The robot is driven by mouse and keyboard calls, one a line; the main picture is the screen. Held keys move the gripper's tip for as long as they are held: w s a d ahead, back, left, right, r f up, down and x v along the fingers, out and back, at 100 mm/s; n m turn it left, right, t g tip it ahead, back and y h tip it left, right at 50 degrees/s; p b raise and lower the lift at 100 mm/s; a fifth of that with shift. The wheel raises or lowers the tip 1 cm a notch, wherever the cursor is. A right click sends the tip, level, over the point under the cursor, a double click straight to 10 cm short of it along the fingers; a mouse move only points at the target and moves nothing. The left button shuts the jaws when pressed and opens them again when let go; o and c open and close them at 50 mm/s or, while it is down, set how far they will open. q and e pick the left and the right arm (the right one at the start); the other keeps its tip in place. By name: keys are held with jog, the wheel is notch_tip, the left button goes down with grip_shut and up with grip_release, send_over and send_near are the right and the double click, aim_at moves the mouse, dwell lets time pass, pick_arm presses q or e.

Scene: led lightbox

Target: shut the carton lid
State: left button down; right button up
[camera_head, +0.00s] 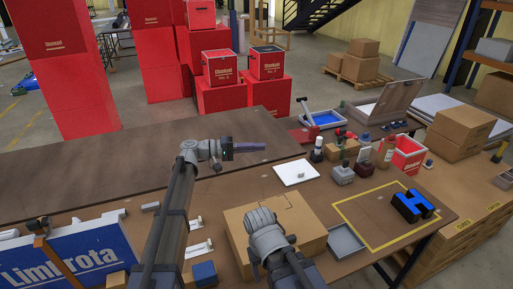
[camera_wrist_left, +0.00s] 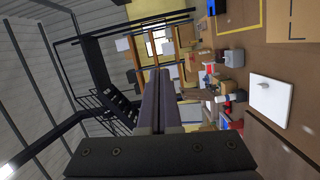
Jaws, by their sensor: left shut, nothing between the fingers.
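The brown cardboard carton (camera_head: 235,235) stands on the near part of the table in the head view. Its top looks flat, with a thin dark outline near its far edge; I cannot tell how its lid sits. My right arm lies across its front and top and hides part of it. My right gripper's fingers do not show. My left gripper (camera_head: 251,147) is shut and empty, up and left of the carton, pointing right above the table. Its closed fingers also show in the left wrist view (camera_wrist_left: 163,101).
A white panel (camera_head: 296,172) lies beyond the carton. Bottles and a red-white box (camera_head: 408,154) stand farther back. A blue Limbrota box (camera_head: 70,262) is at left.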

pick_arm(q)
jog(key=s+a+r+p, duration=0.3)
jog(key=a+r+p, duration=0.3)
jog(key=a, duration=0.3)
jog(key=shift+r, duration=0.2)
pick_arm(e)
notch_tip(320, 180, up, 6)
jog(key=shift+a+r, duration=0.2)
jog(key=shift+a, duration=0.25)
pick_arm(q)
jog(key=shift+a, duration=0.1)
